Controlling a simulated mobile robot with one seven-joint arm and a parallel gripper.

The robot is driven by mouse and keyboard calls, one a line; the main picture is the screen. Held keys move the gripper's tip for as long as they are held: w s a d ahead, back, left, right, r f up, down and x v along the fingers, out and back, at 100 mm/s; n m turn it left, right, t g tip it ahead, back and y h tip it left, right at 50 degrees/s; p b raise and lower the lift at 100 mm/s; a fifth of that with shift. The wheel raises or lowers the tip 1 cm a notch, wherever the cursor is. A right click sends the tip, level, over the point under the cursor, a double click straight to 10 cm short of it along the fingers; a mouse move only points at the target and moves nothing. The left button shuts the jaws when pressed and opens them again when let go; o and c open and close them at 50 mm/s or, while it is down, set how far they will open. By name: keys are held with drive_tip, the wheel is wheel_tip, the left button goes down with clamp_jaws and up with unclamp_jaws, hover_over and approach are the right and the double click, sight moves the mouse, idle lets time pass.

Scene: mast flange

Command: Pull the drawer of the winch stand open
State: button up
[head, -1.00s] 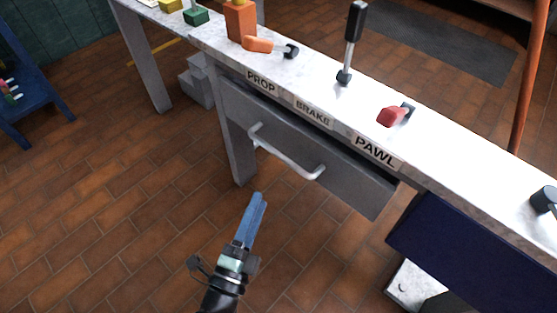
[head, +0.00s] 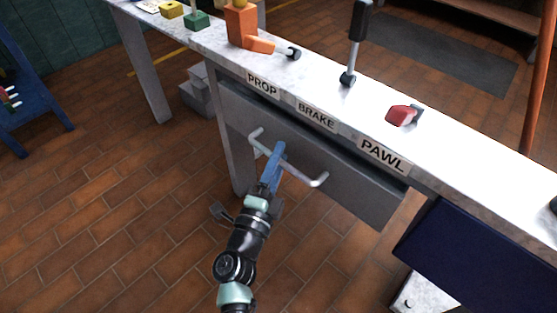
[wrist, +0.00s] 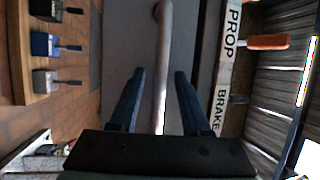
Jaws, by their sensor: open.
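The winch stand (head: 455,165) has a pale bench top with PROP, BRAKE and PAWL labels along its front edge. Its grey drawer (head: 350,190) sits under the top, with a pale bar handle (head: 306,179) across its front. My gripper (head: 277,152) is at the handle, its blue fingers overlapping the bar near its middle. In the wrist view the handle (wrist: 163,60) runs between the two open fingers (wrist: 157,80), with a gap on each side. The drawer front (wrist: 124,60) is behind it. The drawer looks shut.
On the bench top are an orange lever (head: 262,45), a black-handled upright lever (head: 358,40) and a red-handled lever (head: 402,115). A dark blue panel (head: 460,255) hangs at the right. A blue chair-like frame (head: 25,100) stands at the left.

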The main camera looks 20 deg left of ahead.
drive_tip(key=shift+c, duration=0.3)
clamp_jaws()
idle(1.1)
